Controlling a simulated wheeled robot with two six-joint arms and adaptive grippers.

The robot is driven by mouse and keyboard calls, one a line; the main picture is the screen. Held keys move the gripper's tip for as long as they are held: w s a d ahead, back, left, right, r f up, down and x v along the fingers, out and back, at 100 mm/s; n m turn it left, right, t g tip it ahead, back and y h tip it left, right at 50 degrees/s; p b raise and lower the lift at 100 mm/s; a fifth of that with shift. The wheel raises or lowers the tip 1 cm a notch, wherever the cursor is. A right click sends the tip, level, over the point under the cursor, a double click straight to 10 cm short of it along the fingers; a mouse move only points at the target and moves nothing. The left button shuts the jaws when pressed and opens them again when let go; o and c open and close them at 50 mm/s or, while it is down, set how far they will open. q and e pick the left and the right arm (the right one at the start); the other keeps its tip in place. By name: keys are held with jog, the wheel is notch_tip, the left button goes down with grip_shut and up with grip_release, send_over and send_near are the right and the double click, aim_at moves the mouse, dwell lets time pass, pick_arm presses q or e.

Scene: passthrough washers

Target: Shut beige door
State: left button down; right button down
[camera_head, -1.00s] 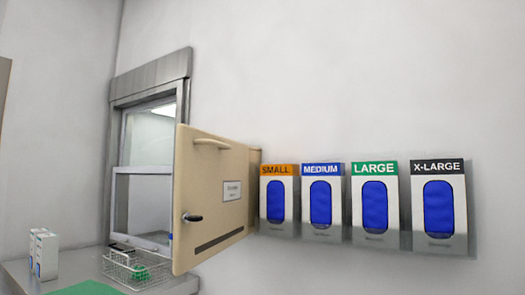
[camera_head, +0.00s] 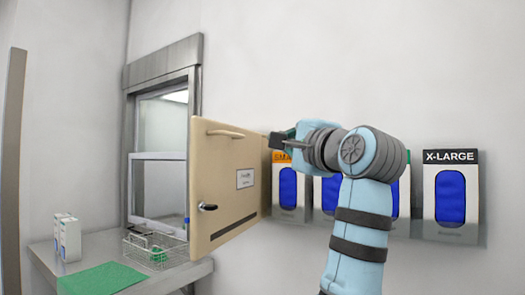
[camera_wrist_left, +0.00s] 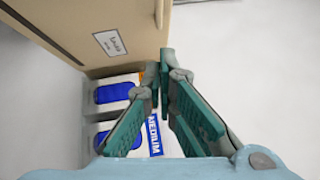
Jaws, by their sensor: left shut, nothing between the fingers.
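The beige door (camera_head: 224,185) stands open, swung out from the wall beside the window opening. Its arched handle (camera_head: 225,133), dark lever (camera_head: 207,207) and white label (camera_head: 245,178) face the camera. My left gripper (camera_head: 281,142) is shut and empty. It points left toward the door's right edge, in front of the glove boxes. In the left wrist view its fingers (camera_wrist_left: 166,68) are together just short of the door (camera_wrist_left: 105,25); I cannot tell whether they touch it. My right gripper is not in view.
Wall glove boxes stand right of the door, some behind my arm; the X-LARGE box (camera_head: 450,198) is clear. A metal counter (camera_head: 185,275) below the window (camera_head: 160,165) holds a wire basket (camera_head: 140,250), white cartons (camera_head: 67,238) and a green mat (camera_head: 100,279).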

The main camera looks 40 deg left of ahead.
pick_arm(q)
jog(key=s+a+p+x, duration=0.1)
jog(key=p+x, duration=0.2)
jog(key=x, duration=1)
jog(key=shift+s+f, duration=0.25)
jog(key=shift+s, duration=0.15)
jog(key=shift+a, duration=0.1)
